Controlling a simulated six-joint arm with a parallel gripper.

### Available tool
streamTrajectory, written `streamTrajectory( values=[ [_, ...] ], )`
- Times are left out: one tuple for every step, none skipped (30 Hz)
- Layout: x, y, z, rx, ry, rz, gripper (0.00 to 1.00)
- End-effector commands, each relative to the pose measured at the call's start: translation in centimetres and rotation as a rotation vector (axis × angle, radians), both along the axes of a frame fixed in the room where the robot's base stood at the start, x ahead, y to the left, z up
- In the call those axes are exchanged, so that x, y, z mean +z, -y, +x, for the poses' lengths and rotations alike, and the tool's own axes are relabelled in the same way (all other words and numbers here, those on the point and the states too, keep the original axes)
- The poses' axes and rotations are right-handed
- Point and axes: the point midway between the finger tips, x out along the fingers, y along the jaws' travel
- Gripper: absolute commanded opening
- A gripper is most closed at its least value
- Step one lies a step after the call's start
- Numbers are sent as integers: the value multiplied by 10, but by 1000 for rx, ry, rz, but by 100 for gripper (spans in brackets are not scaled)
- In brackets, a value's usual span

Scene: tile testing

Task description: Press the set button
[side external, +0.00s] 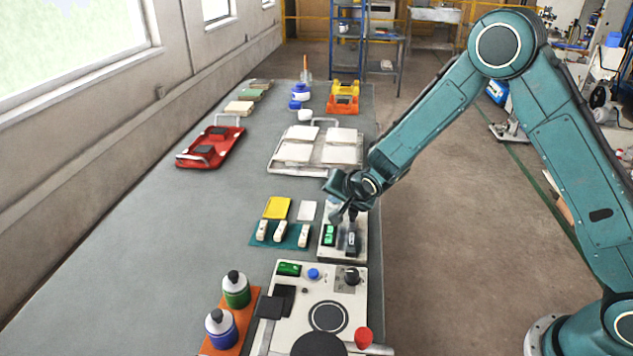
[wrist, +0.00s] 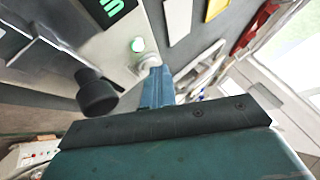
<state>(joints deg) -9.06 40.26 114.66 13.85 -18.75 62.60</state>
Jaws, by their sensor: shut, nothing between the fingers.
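A small pale instrument (side external: 343,250) with a green display (side external: 329,234) sits near the table's right edge. My gripper (side external: 346,216) is shut and empty over the far part of this instrument. In the wrist view, the shut fingers of my gripper (wrist: 156,72) point at its face, at a pale round button (wrist: 149,60). The fingertips overlap this button in the picture; I cannot tell whether they touch it. The green display (wrist: 112,7) is at the top edge. No label marking a set button is readable.
A black knob (wrist: 97,97) stands up close to my fingers. In the side view, a larger machine (side external: 290,315) is nearer the camera, with bottles (side external: 236,292) to its left. A teal mat (side external: 270,243) with white pieces lies left of the instrument. Grey table at left is clear.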

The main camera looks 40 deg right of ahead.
Motion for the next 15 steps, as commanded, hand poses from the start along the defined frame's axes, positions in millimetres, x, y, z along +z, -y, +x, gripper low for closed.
streamTrajectory(
  values=[
    [-4,-3,-4,3,-15,5,0],
    [-2,-3,-4,3,-15,5,0],
    [-1,-3,-4,4,-14,5,0],
    [1,-3,-4,3,-13,4,0],
    [2,-3,-4,3,-13,4,0],
    [4,-3,-3,3,-11,3,0],
    [6,-3,-3,3,-11,3,0],
    [7,-3,-3,3,-10,3,0],
    [9,-2,-3,3,-8,3,0],
    [9,-2,-3,2,-8,2,0],
    [10,-2,-3,2,-6,2,0],
    [11,-2,-3,2,-6,1,0],
    [11,-2,-2,2,-6,1,0],
    [11,-2,-2,2,-5,2,0],
    [11,-2,-2,2,-4,1,0]
  ],
)
